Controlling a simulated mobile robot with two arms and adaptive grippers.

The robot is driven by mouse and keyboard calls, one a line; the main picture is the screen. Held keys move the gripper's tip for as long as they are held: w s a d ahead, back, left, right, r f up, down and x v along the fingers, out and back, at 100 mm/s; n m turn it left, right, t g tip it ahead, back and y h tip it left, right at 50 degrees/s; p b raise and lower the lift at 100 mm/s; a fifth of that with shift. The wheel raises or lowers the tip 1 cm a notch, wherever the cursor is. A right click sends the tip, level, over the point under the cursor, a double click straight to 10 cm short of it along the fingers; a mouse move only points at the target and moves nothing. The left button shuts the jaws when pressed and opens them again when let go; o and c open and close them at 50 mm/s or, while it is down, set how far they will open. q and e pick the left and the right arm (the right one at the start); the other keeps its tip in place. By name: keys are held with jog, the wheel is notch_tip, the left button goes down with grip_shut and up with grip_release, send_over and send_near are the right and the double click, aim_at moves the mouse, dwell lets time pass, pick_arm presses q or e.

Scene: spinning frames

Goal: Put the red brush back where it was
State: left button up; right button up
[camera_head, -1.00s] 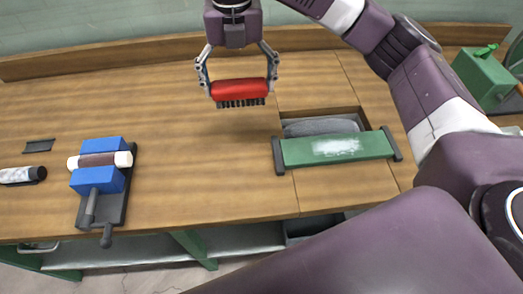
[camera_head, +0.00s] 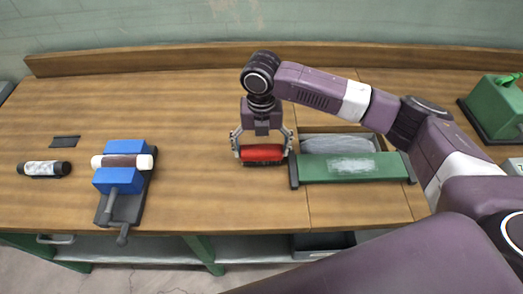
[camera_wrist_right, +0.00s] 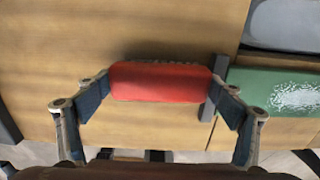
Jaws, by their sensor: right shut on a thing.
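The red brush (camera_head: 262,153) is between the fingers of my right gripper (camera_head: 262,150), which is shut on it. It is low over the wooden bench, just left of the green board. Whether its bristles touch the bench I cannot tell. In the right wrist view the red brush (camera_wrist_right: 160,82) lies across between the two fingertips, with the bristles mostly hidden under the red back. My left gripper is not in view.
The green board (camera_head: 350,168) with a white patch and dark end bars stands close right of the brush, a grey thing in a recess behind it. A blue vise (camera_head: 120,180) holds a roller at left. A dark cylinder (camera_head: 43,169) and flat black piece (camera_head: 65,142) lie farther left.

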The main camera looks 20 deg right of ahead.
aim_at(261, 149)
jog(key=shift+f, duration=0.7)
jog(key=shift+f, duration=0.15)
jog(key=o, duration=1)
notch_tip(261, 149, up, 12)
jog(key=b, duration=0.2)
jog(key=shift+r, duration=0.2)
